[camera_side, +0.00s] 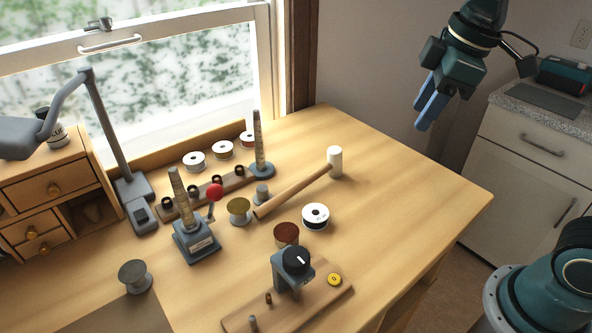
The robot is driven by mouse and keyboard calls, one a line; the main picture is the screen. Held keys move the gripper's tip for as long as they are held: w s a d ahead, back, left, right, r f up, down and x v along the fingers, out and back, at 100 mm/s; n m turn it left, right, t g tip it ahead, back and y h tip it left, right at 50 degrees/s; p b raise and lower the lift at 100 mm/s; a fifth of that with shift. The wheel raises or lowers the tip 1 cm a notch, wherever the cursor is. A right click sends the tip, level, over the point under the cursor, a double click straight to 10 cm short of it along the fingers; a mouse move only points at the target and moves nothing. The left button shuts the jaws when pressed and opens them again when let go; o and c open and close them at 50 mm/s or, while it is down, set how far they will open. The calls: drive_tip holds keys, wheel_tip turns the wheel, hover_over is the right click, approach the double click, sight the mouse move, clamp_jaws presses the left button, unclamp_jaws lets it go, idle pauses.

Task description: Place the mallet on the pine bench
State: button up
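The mallet has a pale cylindrical head (335,162) and a long wooden handle (293,192). It lies on the pale wooden bench (410,205), right of the middle. The handle runs down to the left, and its end is close to a small grey cylinder and a spool. My gripper (424,115) is in the air at the upper right, with its blue fingers pointing down. It is well apart from the mallet and holds nothing that I can see. The fingers overlap at this angle, so their opening is unclear.
A black-and-white spool (315,216) and a reddish-brown spool (286,234) stand below the handle. A red-knobbed device (196,241) and a clamp on a board (291,267) stand nearer. Ringed cones (258,140) and small drawers (50,190) are left. The bench's right side is clear.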

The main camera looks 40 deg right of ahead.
drive_tip(key=s+d+f+m+t, duration=0.2)
drive_tip(key=s+m, duration=0.5)
drive_tip(key=s, duration=0.4)
drive_tip(key=shift+d+f+m+h, duration=0.3)
drive_tip(key=shift+d+f+m, duration=0.1)
drive_tip(key=shift+d+f, duration=0.1)
